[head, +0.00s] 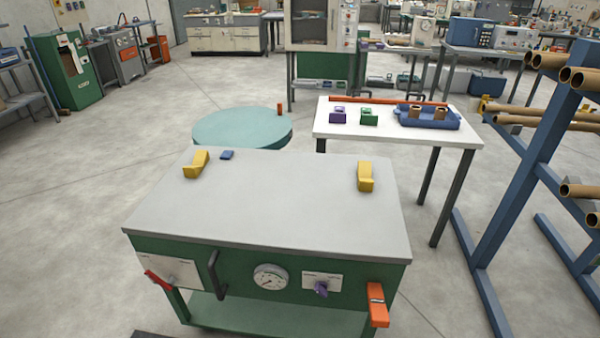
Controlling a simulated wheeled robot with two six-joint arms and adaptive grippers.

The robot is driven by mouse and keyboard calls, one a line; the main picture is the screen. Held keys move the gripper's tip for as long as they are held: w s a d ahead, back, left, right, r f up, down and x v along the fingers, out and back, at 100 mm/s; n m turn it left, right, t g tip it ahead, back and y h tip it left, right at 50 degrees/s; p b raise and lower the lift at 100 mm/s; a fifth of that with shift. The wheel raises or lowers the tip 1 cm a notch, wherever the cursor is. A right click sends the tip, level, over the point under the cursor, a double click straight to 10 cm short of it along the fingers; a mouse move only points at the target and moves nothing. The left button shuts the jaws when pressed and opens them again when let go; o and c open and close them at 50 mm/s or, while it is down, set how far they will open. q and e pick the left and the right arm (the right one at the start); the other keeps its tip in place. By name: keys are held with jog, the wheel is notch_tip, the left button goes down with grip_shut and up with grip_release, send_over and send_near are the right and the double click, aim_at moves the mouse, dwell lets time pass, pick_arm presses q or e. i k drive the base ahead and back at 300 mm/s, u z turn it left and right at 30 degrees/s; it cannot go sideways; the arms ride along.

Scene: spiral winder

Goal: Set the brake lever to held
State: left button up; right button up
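A red lever (158,283) sits on a pale plate (180,268) at the left of the green front panel of the workbench. It slants down to the right. An orange block-like lever or handle (377,305) hangs at the right end of the same panel, with a small light label on it. The plate labels are too small to read, so I cannot tell which of the two is the brake lever or which position is held. Neither of my grippers is in view.
The panel also carries a black upright handle (216,275), a round gauge (271,277) and a purple knob (321,289). Two yellow brackets (196,164) (365,176) and a blue block (227,155) stand on the grey top (280,200). A blue tube rack (540,150) stands at right.

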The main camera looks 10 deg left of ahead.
aim_at(152, 276)
jog(key=u, duration=2.8)
jog(key=i, duration=0.7)
jog(key=z, duration=2.8)
